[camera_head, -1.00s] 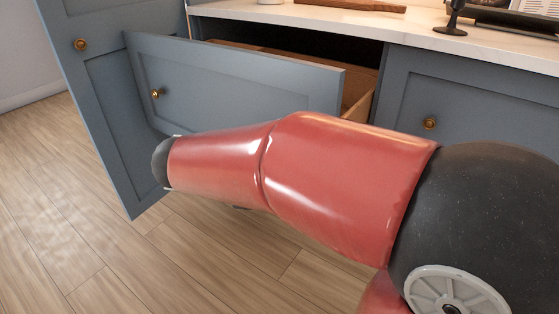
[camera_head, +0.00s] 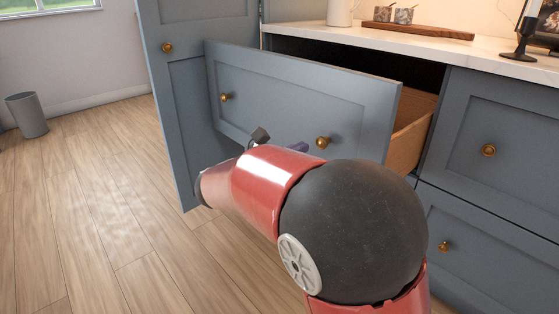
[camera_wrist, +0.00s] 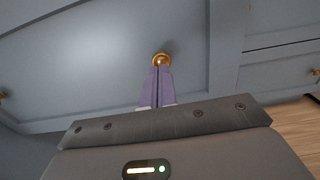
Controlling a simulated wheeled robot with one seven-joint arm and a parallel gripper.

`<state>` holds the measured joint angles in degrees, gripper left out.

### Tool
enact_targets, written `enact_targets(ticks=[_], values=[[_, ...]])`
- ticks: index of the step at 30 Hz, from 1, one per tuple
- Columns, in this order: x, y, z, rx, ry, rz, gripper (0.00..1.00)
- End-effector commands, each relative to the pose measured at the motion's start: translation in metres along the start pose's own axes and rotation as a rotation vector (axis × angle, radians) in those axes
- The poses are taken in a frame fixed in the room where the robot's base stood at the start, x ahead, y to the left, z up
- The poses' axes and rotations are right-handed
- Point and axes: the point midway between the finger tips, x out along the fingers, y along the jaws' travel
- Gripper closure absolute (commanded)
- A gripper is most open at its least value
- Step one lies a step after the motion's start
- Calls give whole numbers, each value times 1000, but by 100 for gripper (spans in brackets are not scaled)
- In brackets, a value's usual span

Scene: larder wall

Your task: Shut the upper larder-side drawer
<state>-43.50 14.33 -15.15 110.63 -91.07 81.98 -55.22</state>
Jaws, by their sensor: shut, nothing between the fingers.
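The upper drawer (camera_head: 290,104) is pulled out from the blue-grey cabinet, with its wooden side showing at the right. Its front has two brass knobs, a left one (camera_head: 225,97) and a right one (camera_head: 322,142). My gripper (camera_head: 300,147) is in front of the drawer front, close to the right knob, and partly hidden behind my red arm. In the wrist view my gripper's purple fingers (camera_wrist: 161,75) are together and empty, with their tips at a brass knob (camera_wrist: 162,59). I cannot tell whether they touch it.
A tall cabinet door (camera_head: 185,100) stands left of the drawer. Closed cabinet fronts (camera_head: 500,135) are at the right. The wooden floor at left is clear up to a grey bin (camera_head: 27,114).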

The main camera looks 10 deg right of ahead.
Motion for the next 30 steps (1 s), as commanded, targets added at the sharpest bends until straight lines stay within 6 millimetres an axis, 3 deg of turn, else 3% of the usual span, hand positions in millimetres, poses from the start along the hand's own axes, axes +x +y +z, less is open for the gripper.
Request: enact_targets(ticks=[3,9,25,30], values=[[22,0,-1,1,-1,-3,100],[42,0,0,0,0,-1,100],[48,0,0,0,0,0,100],[58,-1,1,0,0,-3,100]])
